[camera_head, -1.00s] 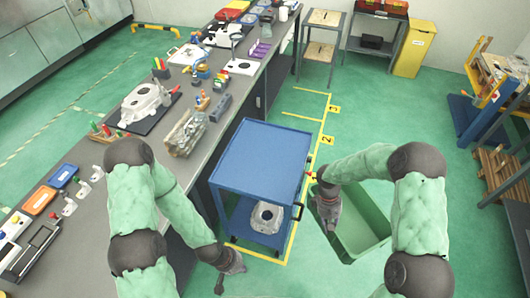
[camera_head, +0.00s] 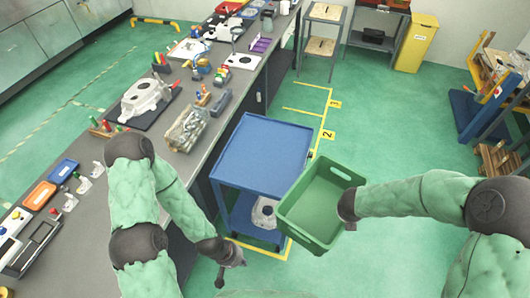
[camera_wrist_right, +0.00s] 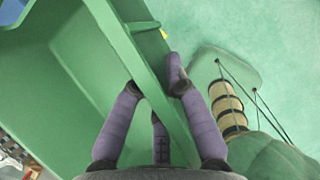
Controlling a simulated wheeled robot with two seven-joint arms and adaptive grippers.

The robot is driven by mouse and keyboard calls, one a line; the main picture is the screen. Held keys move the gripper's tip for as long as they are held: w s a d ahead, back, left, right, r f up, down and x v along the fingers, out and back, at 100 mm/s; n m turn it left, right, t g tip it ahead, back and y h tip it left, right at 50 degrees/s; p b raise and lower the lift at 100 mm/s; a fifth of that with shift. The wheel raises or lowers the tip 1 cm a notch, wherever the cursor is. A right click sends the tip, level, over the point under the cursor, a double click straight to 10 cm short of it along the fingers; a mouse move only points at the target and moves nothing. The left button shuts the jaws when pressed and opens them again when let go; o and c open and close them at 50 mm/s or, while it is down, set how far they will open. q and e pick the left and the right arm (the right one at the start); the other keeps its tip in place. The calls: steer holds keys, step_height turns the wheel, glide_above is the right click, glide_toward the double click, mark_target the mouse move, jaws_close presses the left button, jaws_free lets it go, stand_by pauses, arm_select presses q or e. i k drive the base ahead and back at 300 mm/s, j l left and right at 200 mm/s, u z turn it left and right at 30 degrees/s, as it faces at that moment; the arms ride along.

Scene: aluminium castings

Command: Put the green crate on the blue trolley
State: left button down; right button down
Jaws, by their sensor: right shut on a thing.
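The green crate (camera_head: 304,236) is empty and slightly tilted. It hangs in the air at the trolley's front right corner and hides part of that corner. My right gripper (camera_wrist_right: 155,86) is shut on the crate's rim at its right side; in the head view it is mostly hidden behind my dark wrist. The blue trolley (camera_head: 262,155) stands beside the long bench, with a bare top. A grey casting (camera_head: 264,213) lies on its lower shelf, partly covered by the crate. My left gripper (camera_head: 231,272) hangs low in front of the trolley, apart from it; its jaws are unclear.
The grey bench (camera_head: 190,165) with castings, trays and tools runs along the trolley's left side. Yellow floor lines (camera_head: 328,115) mark numbered bays behind the trolley. A yellow bin (camera_head: 413,47) and shelves stand at the back.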

mark_target(263, 157)
steer(key=i+j, duration=0.75)
steer(key=i, duration=0.1)
